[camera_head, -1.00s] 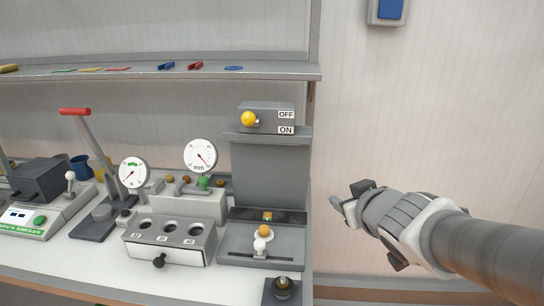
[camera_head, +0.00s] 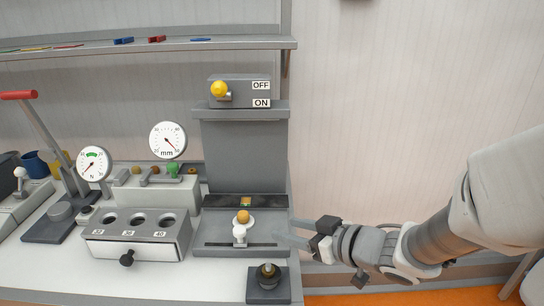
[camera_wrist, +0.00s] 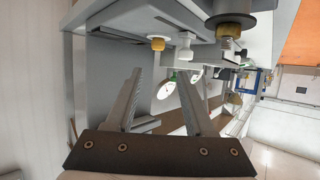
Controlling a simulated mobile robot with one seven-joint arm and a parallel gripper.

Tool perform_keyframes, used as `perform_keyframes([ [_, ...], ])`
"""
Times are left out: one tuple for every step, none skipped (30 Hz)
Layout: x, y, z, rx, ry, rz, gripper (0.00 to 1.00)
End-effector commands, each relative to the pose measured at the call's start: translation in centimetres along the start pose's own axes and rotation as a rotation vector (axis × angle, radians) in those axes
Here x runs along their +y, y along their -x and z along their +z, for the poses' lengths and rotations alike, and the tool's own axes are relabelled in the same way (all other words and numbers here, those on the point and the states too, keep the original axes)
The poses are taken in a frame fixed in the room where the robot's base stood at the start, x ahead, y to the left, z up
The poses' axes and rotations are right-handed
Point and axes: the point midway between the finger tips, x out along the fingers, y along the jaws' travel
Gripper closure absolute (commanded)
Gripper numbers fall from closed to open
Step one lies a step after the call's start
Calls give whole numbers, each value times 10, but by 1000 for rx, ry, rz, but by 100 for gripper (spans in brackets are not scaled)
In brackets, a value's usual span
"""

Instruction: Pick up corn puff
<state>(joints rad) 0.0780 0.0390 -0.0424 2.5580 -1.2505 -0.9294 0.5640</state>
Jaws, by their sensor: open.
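The corn puff appears to be the small round orange-tan piece (camera_head: 243,216) on a white round seat at the front of the grey press-like machine (camera_head: 243,158). A white knob (camera_head: 240,233) stands just in front of it. In the wrist view the likely puff (camera_wrist: 157,43) shows beyond the fingertips, beside the white knob (camera_wrist: 185,45). My gripper (camera_head: 300,234) is open and empty, to the right of the machine's base and apart from the puff. In the wrist view the open fingers (camera_wrist: 151,75) point toward the machine.
A dark knob on a square base (camera_head: 268,281) stands at the bench's front edge. A block with several holes (camera_head: 137,234) and two dial gauges (camera_head: 167,140) are to the left. A switch box (camera_head: 238,91) tops the machine. Right of the bench is free room before the wall.

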Motion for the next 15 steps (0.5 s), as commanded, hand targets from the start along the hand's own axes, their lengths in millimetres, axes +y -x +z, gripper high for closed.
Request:
perform_keyframes([
  [-1,-6,-1,-3,-3,-4,46],
  [-1,-11,0,-2,-2,-4,46],
  [-1,-17,0,-2,-1,-4,46],
  [-1,-22,0,-2,-2,-4,46],
  [-1,-26,0,-2,-1,-3,46],
  [-1,-36,3,-2,1,-4,46],
  [-1,-44,4,-1,2,-4,46],
  [-1,-50,4,-1,2,-3,46],
  [-1,-59,4,-1,3,-4,46],
  [-1,-65,4,-1,3,-2,46],
  [0,-71,4,-1,3,-2,46],
  [-1,-78,4,-1,2,-3,46],
  [-1,-83,3,0,2,-2,46],
  [0,-87,3,-1,2,-1,46],
  [0,-91,3,-1,1,0,46],
])
